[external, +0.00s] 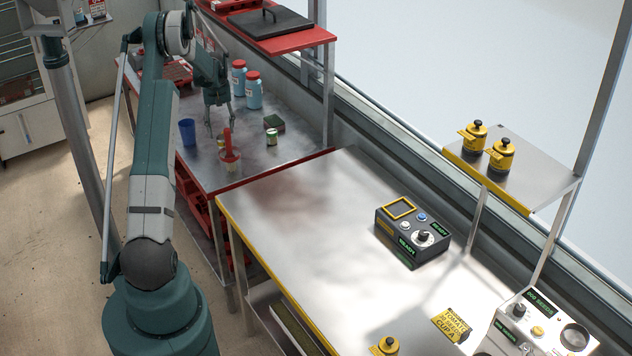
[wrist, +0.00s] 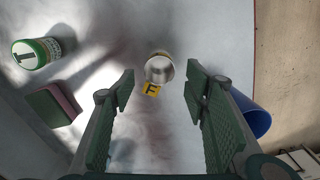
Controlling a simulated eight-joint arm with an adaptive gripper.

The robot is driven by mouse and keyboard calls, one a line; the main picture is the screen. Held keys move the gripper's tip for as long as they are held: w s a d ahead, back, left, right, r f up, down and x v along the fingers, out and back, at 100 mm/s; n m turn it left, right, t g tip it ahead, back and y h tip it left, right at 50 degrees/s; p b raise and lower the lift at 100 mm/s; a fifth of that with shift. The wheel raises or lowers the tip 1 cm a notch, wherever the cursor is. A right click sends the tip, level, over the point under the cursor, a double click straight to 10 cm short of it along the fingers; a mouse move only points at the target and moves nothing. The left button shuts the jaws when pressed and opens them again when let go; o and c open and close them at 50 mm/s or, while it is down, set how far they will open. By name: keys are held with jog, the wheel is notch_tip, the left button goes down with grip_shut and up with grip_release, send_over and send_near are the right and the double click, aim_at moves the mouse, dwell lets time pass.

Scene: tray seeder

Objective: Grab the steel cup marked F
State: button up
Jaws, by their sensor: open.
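The steel cup marked F (wrist: 159,70) stands on the metal table in the wrist view. Its yellow tag with a black F (wrist: 152,90) faces the bottom of that picture. My gripper (wrist: 159,82) is open and empty, with the cup showing between and beyond its two fingertips, apart from both. In the external view, my gripper (external: 219,122) points down over the far table. The cup (external: 221,142) is small there, just below the fingers, and its letter cannot be read.
A blue cup (wrist: 256,118) stands close to the right finger. Blue bottles with red lids (external: 254,92) stand behind.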

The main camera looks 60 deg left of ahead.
aim_at(222, 138)
jog(key=shift+f, duration=0.1)
jog(key=shift+f+b, duration=0.3)
jog(key=shift+f, duration=2.25)
jog(key=shift+c, duration=0.6)
jog(key=c, duration=0.9)
